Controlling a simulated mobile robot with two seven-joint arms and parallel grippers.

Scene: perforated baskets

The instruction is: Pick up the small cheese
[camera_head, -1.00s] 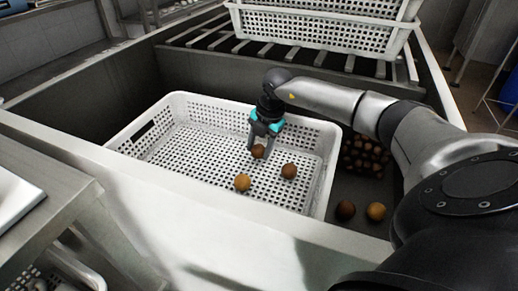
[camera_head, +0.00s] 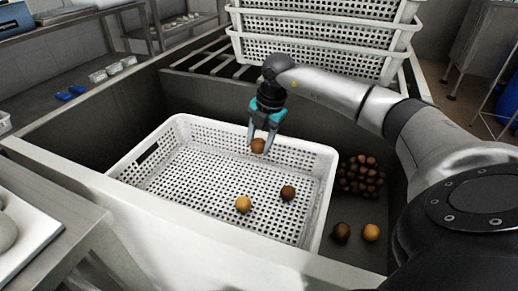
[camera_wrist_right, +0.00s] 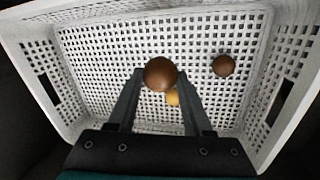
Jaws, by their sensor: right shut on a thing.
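My right gripper (camera_head: 264,139) is shut on a small brown round cheese (camera_head: 258,146) and holds it above the white perforated basket. In the right wrist view the held cheese (camera_wrist_right: 160,74) shows at the fingertips, with the basket floor below it. A yellow cheese (camera_head: 243,204) and a dark brown cheese (camera_head: 288,193) lie on the basket floor. In the right wrist view the yellow one (camera_wrist_right: 172,98) is partly hidden behind the held cheese, and the dark one (camera_wrist_right: 223,65) lies to the right. My left gripper is not in view.
The white basket (camera_head: 150,190) stands in a grey metal basin. A dark brown ball (camera_head: 341,233), a yellow ball (camera_head: 371,232) and a pile of brown balls (camera_head: 361,174) lie right of it. Stacked white baskets (camera_head: 320,49) stand behind on a rack.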

